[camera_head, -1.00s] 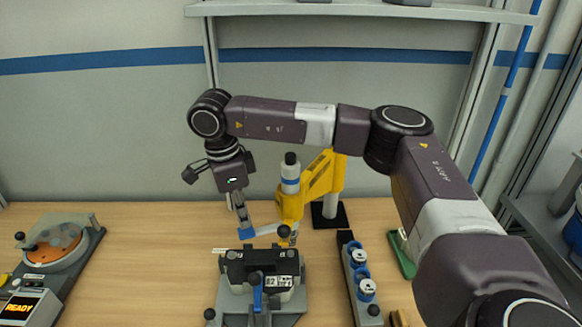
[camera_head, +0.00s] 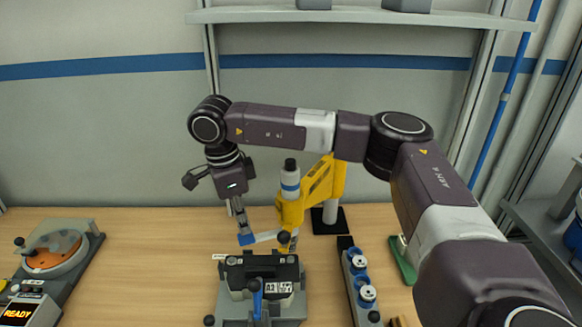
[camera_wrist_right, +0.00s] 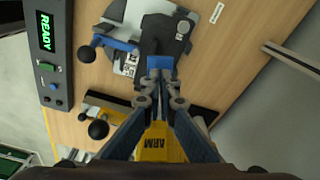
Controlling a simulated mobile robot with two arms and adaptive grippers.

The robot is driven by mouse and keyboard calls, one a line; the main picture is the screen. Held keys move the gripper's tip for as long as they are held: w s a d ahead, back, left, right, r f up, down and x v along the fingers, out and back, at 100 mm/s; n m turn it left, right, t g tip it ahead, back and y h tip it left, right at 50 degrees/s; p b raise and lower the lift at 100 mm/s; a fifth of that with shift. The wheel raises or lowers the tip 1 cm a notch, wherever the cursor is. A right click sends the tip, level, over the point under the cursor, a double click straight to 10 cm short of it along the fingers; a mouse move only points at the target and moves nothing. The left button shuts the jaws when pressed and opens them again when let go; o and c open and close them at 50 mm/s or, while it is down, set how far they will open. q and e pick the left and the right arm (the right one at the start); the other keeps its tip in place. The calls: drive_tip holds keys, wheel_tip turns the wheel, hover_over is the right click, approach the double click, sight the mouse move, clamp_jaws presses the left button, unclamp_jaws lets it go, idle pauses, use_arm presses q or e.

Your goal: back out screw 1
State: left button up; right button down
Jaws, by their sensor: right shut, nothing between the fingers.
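My right gripper (camera_head: 244,239) hangs in from above, beside the yellow tool arm and just behind the clamped black part. Its fingers are shut with nothing between them; they also show in the right wrist view (camera_wrist_right: 160,75), close to the part. The black part (camera_head: 262,266) sits in a grey fixture (camera_head: 232,305) with a blue lever (camera_head: 257,298) and a white label in front. The yellow tool arm (camera_head: 318,187) carries a white and blue cylinder (camera_head: 290,183). I cannot make out screw 1 in either view. My left gripper is not in view.
A dark rack (camera_head: 358,280) with white and blue pieces stands right of the fixture, beside a green tray (camera_head: 402,262). The table between device and fixture is clear.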

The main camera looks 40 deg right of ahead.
sight(245, 238)
drive_tip(key=shift+f, duration=0.1)
idle(0.5)
drive_tip(key=shift+f+b, duration=2.35)
drive_tip(key=shift+f, duration=0.8)
drive_tip(key=shift+s, duration=0.1)
drive_tip(key=shift+s+f, duration=0.1)
drive_tip(key=shift+f, duration=0.1)
drive_tip(key=shift+r, duration=0.5)
drive_tip(key=shift+b, duration=0.4)
drive_tip(key=shift+r, duration=0.2)
idle(0.5)
